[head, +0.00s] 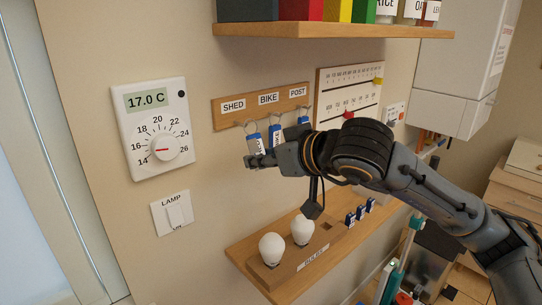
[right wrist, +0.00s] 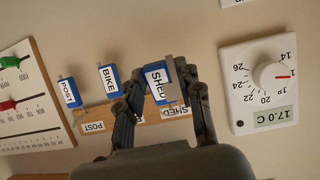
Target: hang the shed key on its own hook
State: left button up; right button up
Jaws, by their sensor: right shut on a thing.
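The shed key's blue-and-white tag (right wrist: 158,84) reads SHED in the right wrist view, between the fingers of my right gripper (right wrist: 162,98), which is shut on it. In the head view the tag (head: 254,142) is just below the SHED label of the wooden key board (head: 218,114), partly covered by my right gripper (head: 254,161). I cannot tell whether its ring is around the hook. The bike key (right wrist: 109,80) and post key (right wrist: 67,92) hang from the board beside it. My left gripper is not in view.
A thermostat (head: 155,128) and a lamp switch (head: 172,213) are left of the board. A shelf (head: 330,30) with coloured boxes is above. A lower shelf (head: 262,283) holds two white bulbs (head: 286,240) below my arm. A calendar board (head: 349,92) is to the right.

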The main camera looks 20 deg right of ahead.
jog(key=shift+w+a+p, duration=0.25)
jog(key=shift+w+p, duration=0.1)
jog(key=shift+w, duration=0.35)
jog(key=shift+b+x, duration=0.7)
jog(key=shift+x, duration=0.1)
jog(key=shift+f+b, duration=0.2)
jog(key=shift+b, duration=0.1)
jog(key=o, duration=1.1)
